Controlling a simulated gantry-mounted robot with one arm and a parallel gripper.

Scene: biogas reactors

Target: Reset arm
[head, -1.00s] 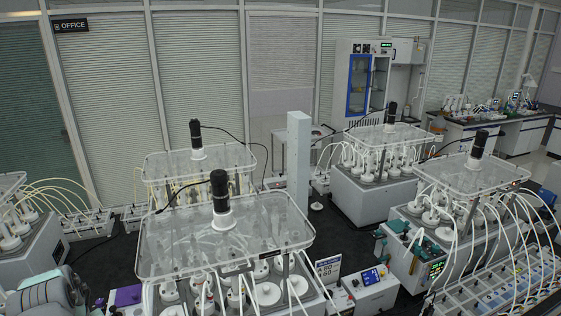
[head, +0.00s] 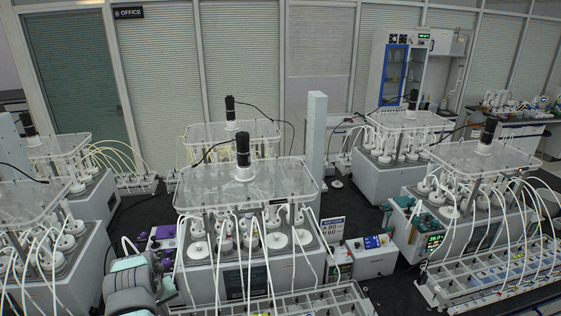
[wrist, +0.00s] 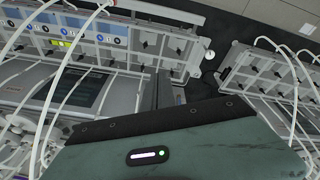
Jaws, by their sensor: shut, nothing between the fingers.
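My gripper (wrist: 167,88) shows in the wrist view, its grey fingers just past the dark edge of my green housing. The fingers are shut and hold nothing. Below and around them are reactor benches with white tubes; I cannot tell the exact gap. In the head view, part of my grey and pale green arm (head: 138,284) is at the lower left, in front of the nearest reactor (head: 268,275). The gripper itself cannot be made out there.
Reactors with clear top plates (head: 247,187) and black motors stand on several sides. A pale upright column (head: 315,140) rises behind the nearest one. A tube rack (head: 500,275) is at right. Dark floor (head: 375,212) shows between the units. White tubes loop near my gripper.

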